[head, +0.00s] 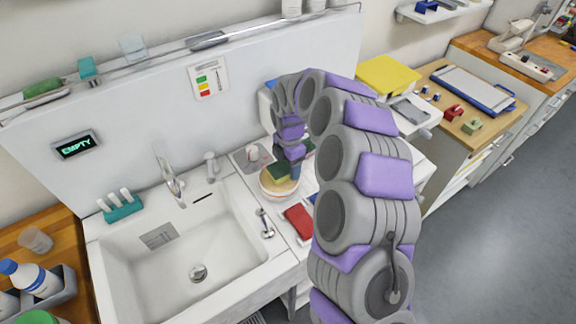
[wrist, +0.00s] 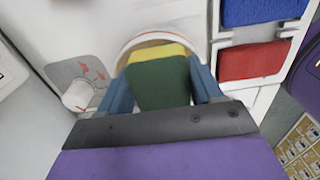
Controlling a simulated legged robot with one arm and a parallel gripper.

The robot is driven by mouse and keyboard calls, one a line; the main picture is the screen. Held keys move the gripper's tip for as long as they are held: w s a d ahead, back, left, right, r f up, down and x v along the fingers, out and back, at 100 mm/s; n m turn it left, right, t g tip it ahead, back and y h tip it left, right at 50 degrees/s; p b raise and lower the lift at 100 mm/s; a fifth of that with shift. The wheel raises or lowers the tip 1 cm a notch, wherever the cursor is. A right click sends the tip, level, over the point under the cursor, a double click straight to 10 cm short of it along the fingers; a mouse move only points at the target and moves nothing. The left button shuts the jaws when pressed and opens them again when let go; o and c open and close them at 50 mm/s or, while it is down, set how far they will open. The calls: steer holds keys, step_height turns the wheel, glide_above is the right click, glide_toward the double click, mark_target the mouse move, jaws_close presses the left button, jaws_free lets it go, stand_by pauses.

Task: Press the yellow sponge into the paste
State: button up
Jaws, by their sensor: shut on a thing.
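The sponge (head: 278,173) has a green face and a yellow layer. My gripper (wrist: 163,88) is shut on the sponge, which also shows in the wrist view (wrist: 160,82) between the two blue fingers. The sponge is over a round pale bowl (head: 281,194) with an orange band, standing on the counter right of the sink. The bowl's rim also shows in the wrist view (wrist: 124,55). The sponge hides most of the bowl's inside, so I cannot make out the paste or tell whether the sponge touches it.
A red pad (wrist: 254,60) and a blue pad (wrist: 262,9) lie in a holder beside the bowl. A white cylindrical thing (wrist: 78,95) stands on a grey marked patch on the bowl's other side. The empty sink (head: 185,262) and faucet (head: 172,182) are to the left.

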mark_target(287, 164)
steer(key=shift+a+r+p, duration=0.2)
steer(key=shift+r+p, duration=0.15)
steer(key=shift+r, duration=0.35)
steer(key=shift+a+r+p, duration=0.2)
steer(key=shift+r+p, duration=0.1)
steer(key=shift+r, duration=0.4)
steer(key=shift+d+r+p, duration=0.2)
steer(key=shift+r+p, duration=0.65)
steer(key=shift+r, duration=0.75)
steer(key=shift+a, duration=0.1)
